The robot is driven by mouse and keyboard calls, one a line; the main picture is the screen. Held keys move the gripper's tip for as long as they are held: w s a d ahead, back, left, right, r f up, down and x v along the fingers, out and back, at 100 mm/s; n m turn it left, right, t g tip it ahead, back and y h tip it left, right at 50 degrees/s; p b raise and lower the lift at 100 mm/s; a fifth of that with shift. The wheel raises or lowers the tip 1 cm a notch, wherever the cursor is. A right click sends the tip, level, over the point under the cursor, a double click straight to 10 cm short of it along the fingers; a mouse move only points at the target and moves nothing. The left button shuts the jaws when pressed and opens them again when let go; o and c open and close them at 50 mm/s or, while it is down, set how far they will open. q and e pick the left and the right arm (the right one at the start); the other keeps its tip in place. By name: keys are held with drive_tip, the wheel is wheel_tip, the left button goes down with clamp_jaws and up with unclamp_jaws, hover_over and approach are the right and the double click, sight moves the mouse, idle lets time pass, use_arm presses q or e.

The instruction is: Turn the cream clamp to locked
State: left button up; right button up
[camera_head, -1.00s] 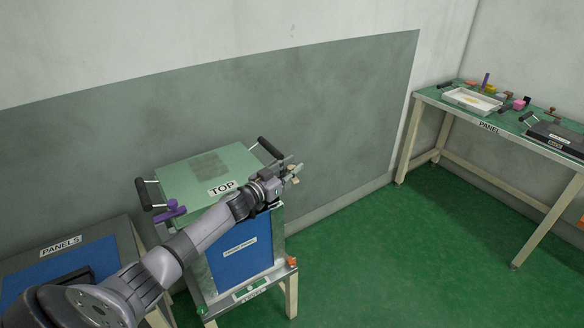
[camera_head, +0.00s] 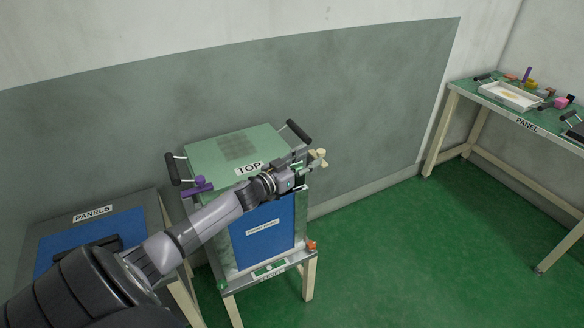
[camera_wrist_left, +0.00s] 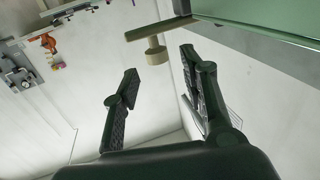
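The cream clamp (camera_head: 319,158) sticks out at the right side of the box marked TOP (camera_head: 210,158), near its upper edge. In the left wrist view, the clamp (camera_wrist_left: 156,56) shows as a round cream knob under a tan bar, just past the fingertips and roughly between them. My left gripper (camera_head: 303,165) is at the box's upper right corner, close beside the clamp. In the wrist view its two fingers (camera_wrist_left: 160,66) are spread apart, with nothing between them. The arm hides part of the box's front. My right gripper is not in view.
A purple clamp (camera_head: 197,186) is at the box's left side, and black handles (camera_head: 299,131) stand on both sides. A PANELS table (camera_head: 92,213) is at left. A green-topped table (camera_head: 527,124) with a white tray stands at right. The floor between is clear.

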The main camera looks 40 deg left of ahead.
use_arm(q)
drive_tip(key=s, duration=0.7)
drive_tip(key=shift+a, duration=0.45)
